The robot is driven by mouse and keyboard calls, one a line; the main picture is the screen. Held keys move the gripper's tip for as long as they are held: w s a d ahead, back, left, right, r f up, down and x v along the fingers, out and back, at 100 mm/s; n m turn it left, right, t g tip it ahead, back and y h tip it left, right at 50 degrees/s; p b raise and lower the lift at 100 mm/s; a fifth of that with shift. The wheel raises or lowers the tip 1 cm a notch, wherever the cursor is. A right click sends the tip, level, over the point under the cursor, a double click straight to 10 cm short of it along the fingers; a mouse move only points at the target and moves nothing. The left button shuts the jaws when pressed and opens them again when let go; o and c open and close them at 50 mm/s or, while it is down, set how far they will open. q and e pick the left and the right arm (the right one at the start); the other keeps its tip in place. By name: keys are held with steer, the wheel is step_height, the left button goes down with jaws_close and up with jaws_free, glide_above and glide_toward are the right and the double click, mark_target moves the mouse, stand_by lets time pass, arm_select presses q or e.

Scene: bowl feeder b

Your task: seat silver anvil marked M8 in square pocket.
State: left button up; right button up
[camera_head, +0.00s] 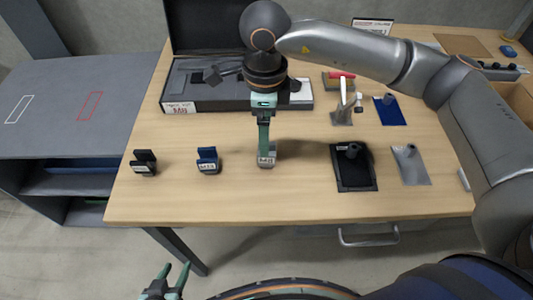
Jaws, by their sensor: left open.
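A silver-grey anvil block (267,160) with a label too small to read stands on the table at the middle. My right gripper (264,147) points straight down at it, with its fingers at the block's top. The fingers show edge-on, so I cannot tell whether they are closed on it. A black block (145,164) and a blue block (208,161), both labelled, stand to its left. My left gripper (168,280) is open and empty, low at the front left, off the table. I cannot make out a square pocket.
A dark open case (222,98) lies behind the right gripper. A black plate (356,184), a grey plate (413,176) and a blue plate (392,117), bearing small parts, lie to the right, near a red-handled tool (341,75). The table's front strip (250,205) is clear.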

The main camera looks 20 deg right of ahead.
mark_target(268, 163)
step_height(268, 163, down, 7)
steer(key=shift+w+d+r, duration=0.1)
steer(key=shift+d+r, duration=0.05)
steer(key=shift+r, duration=0.05)
stand_by(0.3)
jaws_close()
stand_by(0.5)
